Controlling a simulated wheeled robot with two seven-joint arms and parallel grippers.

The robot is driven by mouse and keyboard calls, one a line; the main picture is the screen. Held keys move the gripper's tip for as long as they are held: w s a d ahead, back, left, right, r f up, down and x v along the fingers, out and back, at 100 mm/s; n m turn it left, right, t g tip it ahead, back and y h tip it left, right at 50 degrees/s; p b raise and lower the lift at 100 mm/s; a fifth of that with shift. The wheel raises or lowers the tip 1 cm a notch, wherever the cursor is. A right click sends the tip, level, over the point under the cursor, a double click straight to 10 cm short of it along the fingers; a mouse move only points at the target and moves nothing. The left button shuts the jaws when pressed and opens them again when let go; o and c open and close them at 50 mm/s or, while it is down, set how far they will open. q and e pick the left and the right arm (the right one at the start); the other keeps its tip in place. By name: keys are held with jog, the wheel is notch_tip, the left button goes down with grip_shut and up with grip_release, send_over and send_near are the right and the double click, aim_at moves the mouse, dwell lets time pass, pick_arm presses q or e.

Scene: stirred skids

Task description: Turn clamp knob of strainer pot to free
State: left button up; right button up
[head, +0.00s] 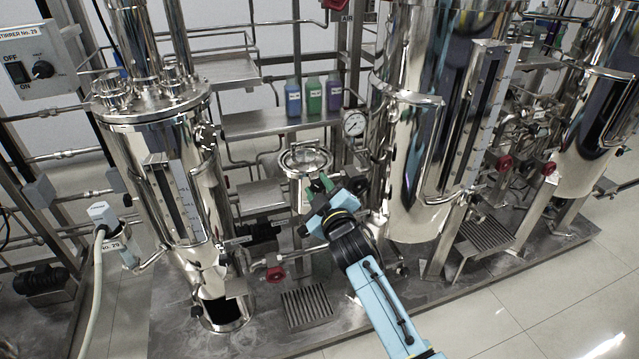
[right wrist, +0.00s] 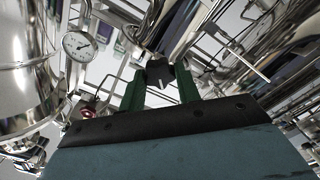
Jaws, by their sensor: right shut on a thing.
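The strainer pot (head: 304,160) is a small steel vessel with a round lid, in the middle of the head view. My right gripper (head: 321,187) reaches its front right side from below. In the right wrist view the green fingers of my right gripper (right wrist: 160,80) stand on both sides of a dark clamp knob (right wrist: 158,70) and are shut on it. In the head view the fingers and gripper body hide the knob. I cannot tell how far the knob is turned. My left gripper is not in view.
A pressure gauge (head: 354,124) is just right of the pot. Tall steel tanks stand at left (head: 150,150) and right (head: 415,130). Blue, green and purple bottles (head: 314,96) stand on a shelf behind. A red valve handle (head: 275,274) is low in front. Floor (head: 540,290) is free at front right.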

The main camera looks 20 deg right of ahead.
jog(key=n+p, duration=0.1)
jog(key=n, duration=0.2)
jog(key=shift+a, duration=0.1)
jog(key=n, duration=0.2)
jog(key=shift+f+n, duration=0.1)
jog(key=shift+n, duration=0.3)
jog(key=n, duration=0.2)
jog(key=shift+n, duration=0.3)
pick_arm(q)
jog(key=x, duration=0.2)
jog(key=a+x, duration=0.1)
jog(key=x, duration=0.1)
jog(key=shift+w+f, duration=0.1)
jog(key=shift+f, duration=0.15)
pick_arm(e)
jog(key=n, duration=0.5)
jog(key=shift+f, duration=0.15)
jog(key=o, duration=1)
jog(key=shift+c, duration=0.2)
jog(key=shift+s, duration=0.1)
